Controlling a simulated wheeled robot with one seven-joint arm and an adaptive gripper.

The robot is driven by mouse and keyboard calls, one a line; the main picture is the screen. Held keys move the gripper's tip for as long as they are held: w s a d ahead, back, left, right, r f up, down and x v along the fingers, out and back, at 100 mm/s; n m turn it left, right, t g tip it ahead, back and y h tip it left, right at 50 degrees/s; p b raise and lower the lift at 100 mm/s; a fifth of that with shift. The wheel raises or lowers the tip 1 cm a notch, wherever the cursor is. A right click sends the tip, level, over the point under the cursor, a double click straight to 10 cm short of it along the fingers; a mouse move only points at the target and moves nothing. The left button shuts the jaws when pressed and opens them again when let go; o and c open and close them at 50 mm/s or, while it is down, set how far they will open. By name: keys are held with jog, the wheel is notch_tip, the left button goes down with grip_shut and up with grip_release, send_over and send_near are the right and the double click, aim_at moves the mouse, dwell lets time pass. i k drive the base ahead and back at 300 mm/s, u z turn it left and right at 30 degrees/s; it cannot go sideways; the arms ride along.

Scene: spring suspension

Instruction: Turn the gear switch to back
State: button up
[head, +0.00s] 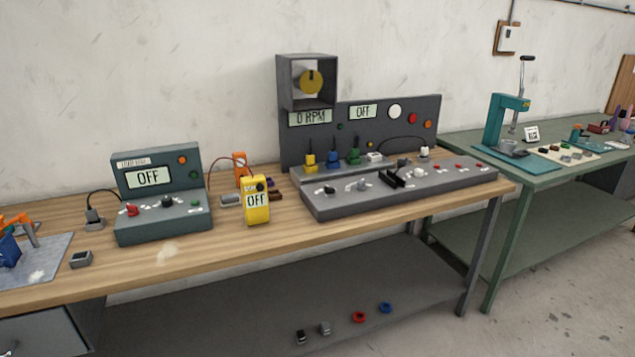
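A grey control console (475,178) lies on the wooden workbench (190,262), at the right end. Its sloped top carries a black knob (326,190), a grey knob (362,185), a black slider-like handle (393,178) and a pale knob (419,172). No readable label says which of these is the gear switch, and their settings are too small to read. The upright panel (340,140) behind reads "0 RPM" and "OFF". My gripper is not in view.
A teal supply unit (150,225) reading "OFF" and a yellow meter (257,210) stand left of the console. A green table (560,190) with a teal press (495,122) stands at right. The bench front before the console is clear.

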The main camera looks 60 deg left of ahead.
aim_at(360, 187)
jog(key=u, duration=1.5)
jog(key=k, duration=0.55)
jog(key=u, duration=0.45)
jog(key=i, duration=0.75)
jog(key=u, duration=0.05)
